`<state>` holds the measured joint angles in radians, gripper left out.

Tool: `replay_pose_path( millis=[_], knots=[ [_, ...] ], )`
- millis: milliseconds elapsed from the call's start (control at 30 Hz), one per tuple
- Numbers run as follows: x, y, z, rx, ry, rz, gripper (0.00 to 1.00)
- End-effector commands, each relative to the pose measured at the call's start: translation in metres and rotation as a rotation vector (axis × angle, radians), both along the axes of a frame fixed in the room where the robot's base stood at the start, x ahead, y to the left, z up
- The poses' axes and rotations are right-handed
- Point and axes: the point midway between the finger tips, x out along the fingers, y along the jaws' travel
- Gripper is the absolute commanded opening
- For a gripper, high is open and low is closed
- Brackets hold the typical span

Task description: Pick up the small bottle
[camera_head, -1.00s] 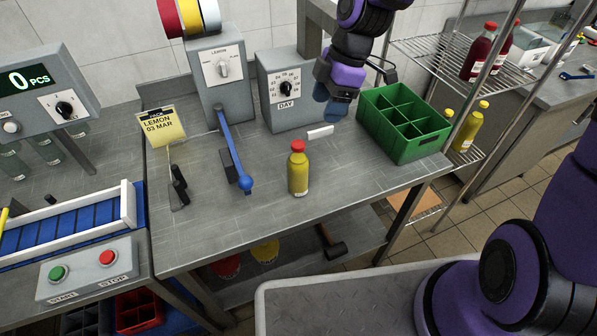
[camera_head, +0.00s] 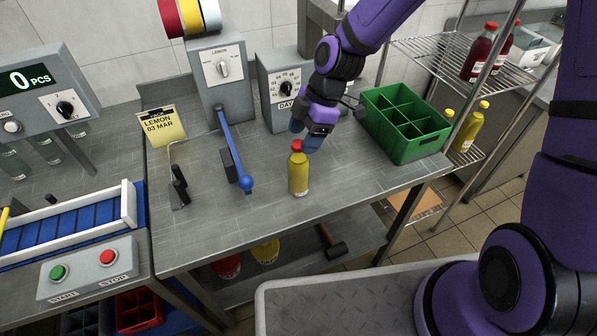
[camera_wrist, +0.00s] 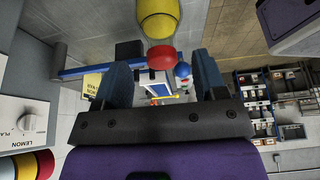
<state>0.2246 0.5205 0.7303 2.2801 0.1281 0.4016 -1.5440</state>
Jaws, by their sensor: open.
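The small bottle (camera_head: 299,174) is yellow with a red cap and stands upright on the metal table. In the wrist view the bottle (camera_wrist: 157,20) shows beyond the fingertips, its red cap nearest me. My gripper (camera_head: 305,135) is just behind and above the bottle, its blue fingers close to the cap. In the wrist view my gripper (camera_wrist: 164,80) has its fingers spread wide with nothing held between them. I cannot tell whether a finger touches the cap.
A green divided crate (camera_head: 405,125) stands at the table's right. The DAY dial box (camera_head: 283,88) stands behind. The table front right of the bottle is clear.

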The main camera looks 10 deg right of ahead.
Motion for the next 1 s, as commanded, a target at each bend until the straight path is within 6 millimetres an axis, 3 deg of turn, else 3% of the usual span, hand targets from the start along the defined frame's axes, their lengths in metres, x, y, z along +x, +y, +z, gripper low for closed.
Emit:
replay_pose_path(
  millis=[233,567,867,1000],
  knots=[
    [-0.005,0.012,-0.028,0.001,0.002,0.001,0.65],
    [-0.005,0.013,-0.033,0.001,-0.001,-0.002,0.65],
    [-0.005,0.013,-0.033,0.001,-0.001,0.0,0.0],
    [-0.005,0.013,-0.033,0.001,-0.001,-0.001,0.0]
  ],
)
